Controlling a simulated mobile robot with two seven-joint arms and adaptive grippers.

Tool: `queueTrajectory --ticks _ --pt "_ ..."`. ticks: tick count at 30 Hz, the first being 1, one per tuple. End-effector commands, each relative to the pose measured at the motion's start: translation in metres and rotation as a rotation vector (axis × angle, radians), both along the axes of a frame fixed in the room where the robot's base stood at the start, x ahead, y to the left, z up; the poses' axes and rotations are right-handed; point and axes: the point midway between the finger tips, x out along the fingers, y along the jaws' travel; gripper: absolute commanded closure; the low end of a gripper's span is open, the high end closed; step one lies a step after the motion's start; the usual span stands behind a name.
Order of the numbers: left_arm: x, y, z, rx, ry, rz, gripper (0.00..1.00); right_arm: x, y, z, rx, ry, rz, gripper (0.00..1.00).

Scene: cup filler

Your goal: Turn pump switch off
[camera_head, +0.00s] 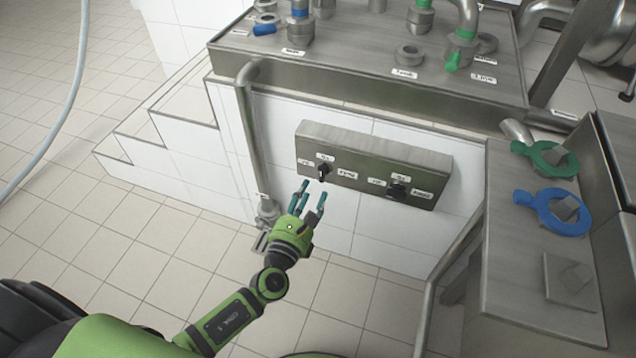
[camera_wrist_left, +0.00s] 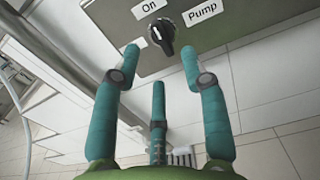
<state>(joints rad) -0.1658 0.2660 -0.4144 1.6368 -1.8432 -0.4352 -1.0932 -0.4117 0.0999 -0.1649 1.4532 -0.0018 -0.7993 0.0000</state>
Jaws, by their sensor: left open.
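The switch panel (camera_head: 370,168) is a grey metal box on the white tiled wall, with two black knobs. The left knob, the pump switch (camera_head: 323,171), has labels around it. In the left wrist view the pump switch (camera_wrist_left: 161,33) is a black rotary knob with an "On" label above and a "Pump" label to its right. My left gripper (camera_head: 309,199) is open just below the pump switch. In the left wrist view its teal fingers (camera_wrist_left: 160,62) are spread to either side below the knob, apart from it. My right gripper is not in view.
The second knob (camera_head: 397,190) sits on the panel's right half. A vertical pipe (camera_head: 250,140) stands left of the panel. A metal counter (camera_head: 520,270) with a green and a blue valve handle is at the right. A metal platform (camera_head: 370,45) is above. Tiled floor is clear at the left.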

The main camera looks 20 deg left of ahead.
Motion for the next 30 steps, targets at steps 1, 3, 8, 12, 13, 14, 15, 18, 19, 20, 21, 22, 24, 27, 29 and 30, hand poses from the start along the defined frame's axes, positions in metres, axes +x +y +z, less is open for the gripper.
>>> queueTrajectory --ticks 1,3,8,12,13,14,15,18,19,20,21,22,24,27,29,30 --pt "0.008 0.0 0.002 -0.002 -0.002 0.001 0.56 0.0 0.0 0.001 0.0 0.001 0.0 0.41" --pt "0.02 0.0 0.001 -0.003 -0.001 0.002 0.56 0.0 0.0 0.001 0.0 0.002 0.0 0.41" --pt "0.044 -0.001 0.0 -0.005 0.001 0.002 0.56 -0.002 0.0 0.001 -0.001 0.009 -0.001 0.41" --pt "0.057 -0.002 -0.001 -0.005 0.004 0.001 0.56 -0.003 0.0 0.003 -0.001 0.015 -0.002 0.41" --pt "0.058 -0.002 -0.001 -0.005 0.004 0.001 0.56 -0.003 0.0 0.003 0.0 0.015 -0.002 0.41" --pt "0.06 -0.002 0.0 -0.005 0.003 0.001 0.56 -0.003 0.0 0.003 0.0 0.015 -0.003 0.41" --pt "0.061 -0.002 0.0 -0.005 0.003 0.001 0.56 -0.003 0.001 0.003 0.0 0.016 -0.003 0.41" --pt "0.061 -0.002 0.0 -0.006 0.004 0.001 0.56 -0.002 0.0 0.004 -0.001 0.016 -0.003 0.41" --pt "0.061 -0.002 0.0 -0.006 0.004 0.001 0.56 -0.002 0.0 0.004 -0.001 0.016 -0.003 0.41" --pt "0.061 -0.002 0.0 -0.006 0.004 0.001 0.56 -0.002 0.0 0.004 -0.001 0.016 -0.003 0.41" --pt "0.061 -0.002 0.0 -0.006 0.004 0.001 0.56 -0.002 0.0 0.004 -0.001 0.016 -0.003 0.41" --pt "0.061 -0.002 0.0 -0.006 0.004 0.001 0.56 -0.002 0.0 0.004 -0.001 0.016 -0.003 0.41" --pt "0.061 -0.002 -0.001 -0.007 0.004 0.001 0.8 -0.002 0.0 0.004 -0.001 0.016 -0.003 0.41" --pt "0.061 -0.002 -0.001 -0.007 0.005 0.001 1.0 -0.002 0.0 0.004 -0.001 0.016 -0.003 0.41" --pt "0.061 -0.002 -0.001 -0.007 0.005 0.001 1.0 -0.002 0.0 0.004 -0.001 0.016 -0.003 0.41" --pt "0.061 -0.002 -0.001 -0.007 0.005 0.001 1.0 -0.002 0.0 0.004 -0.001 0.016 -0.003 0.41"
